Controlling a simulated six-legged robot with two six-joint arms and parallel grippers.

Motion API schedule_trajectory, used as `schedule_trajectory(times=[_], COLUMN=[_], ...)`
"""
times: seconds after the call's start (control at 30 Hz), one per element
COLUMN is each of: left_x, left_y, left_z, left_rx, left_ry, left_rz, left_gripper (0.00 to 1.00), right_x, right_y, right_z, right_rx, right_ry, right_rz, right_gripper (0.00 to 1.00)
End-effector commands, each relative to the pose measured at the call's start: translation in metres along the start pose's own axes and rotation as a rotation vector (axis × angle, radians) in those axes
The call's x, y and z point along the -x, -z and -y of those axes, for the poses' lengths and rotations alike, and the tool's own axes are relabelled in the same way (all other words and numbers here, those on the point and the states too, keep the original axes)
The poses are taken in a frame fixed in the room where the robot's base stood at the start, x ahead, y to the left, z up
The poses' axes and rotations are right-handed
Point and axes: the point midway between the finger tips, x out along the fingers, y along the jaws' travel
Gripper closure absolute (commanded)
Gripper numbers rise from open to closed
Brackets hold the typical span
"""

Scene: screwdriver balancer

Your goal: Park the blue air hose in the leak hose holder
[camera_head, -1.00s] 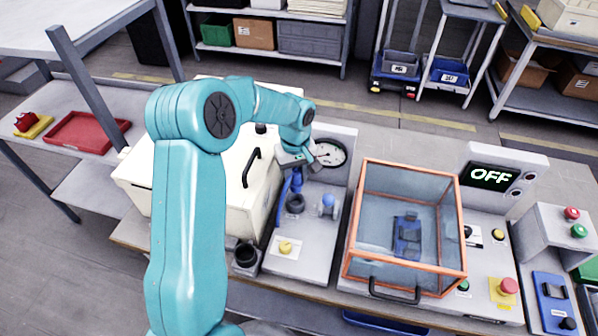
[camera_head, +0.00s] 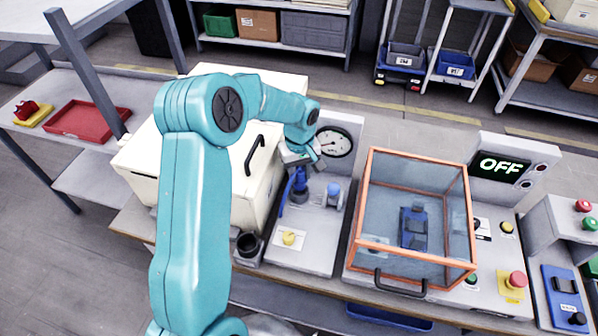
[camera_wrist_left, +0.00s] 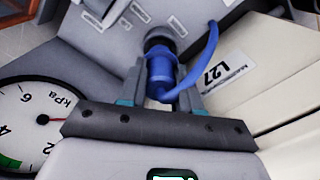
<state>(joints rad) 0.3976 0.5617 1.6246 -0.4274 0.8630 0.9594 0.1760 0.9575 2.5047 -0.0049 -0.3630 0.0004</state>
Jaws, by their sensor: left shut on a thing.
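The blue air hose (camera_head: 297,181) is held by my left gripper (camera_head: 299,161) over the grey panel. In the left wrist view, the hose's blue end (camera_wrist_left: 161,72) is between the two fingers of my left gripper (camera_wrist_left: 164,92), and its tube loops to the right. A dark round holder (camera_head: 299,196) stands on the panel right under the hose end. In the left wrist view, the black ring (camera_wrist_left: 160,42) is at the hose's tip; I cannot tell how far the tip is inside. My right gripper is not in view.
A round kPa gauge (camera_head: 334,142) stands behind the gripper. A blue-topped fitting (camera_head: 333,194) is right of the holder. A yellow button (camera_head: 289,238) and a black cup (camera_head: 248,245) are in front. A cream box (camera_head: 199,175) is left; an orange-framed clear box (camera_head: 371,200) is right.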

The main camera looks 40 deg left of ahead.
Motion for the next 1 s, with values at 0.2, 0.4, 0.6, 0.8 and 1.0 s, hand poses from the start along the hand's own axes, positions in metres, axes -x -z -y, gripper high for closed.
schedule_trajectory(times=[0.2, 0.4, 0.6, 0.8, 1.0], left_x=[0.0, -0.001, -0.007, -0.013, -0.018], left_y=[0.0, 0.0, 0.0, 0.0, 0.0], left_z=[0.0, 0.0, 0.0, 0.0, 0.0], left_rx=[0.0, 0.0, 0.0, 0.0, 0.0], left_ry=[-0.001, 0.0, 0.0, 0.0, 0.0], left_rz=[0.0, 0.0, 0.0, 0.0, 0.0], left_gripper=[1.0, 1.0, 1.0, 1.0, 1.0], right_x=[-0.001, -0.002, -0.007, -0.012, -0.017], right_y=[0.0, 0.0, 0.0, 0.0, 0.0], right_z=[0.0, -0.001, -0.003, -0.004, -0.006], right_rx=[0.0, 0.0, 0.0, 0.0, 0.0], right_ry=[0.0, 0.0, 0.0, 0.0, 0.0], right_rz=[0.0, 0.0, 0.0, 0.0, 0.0], right_gripper=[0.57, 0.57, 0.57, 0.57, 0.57])
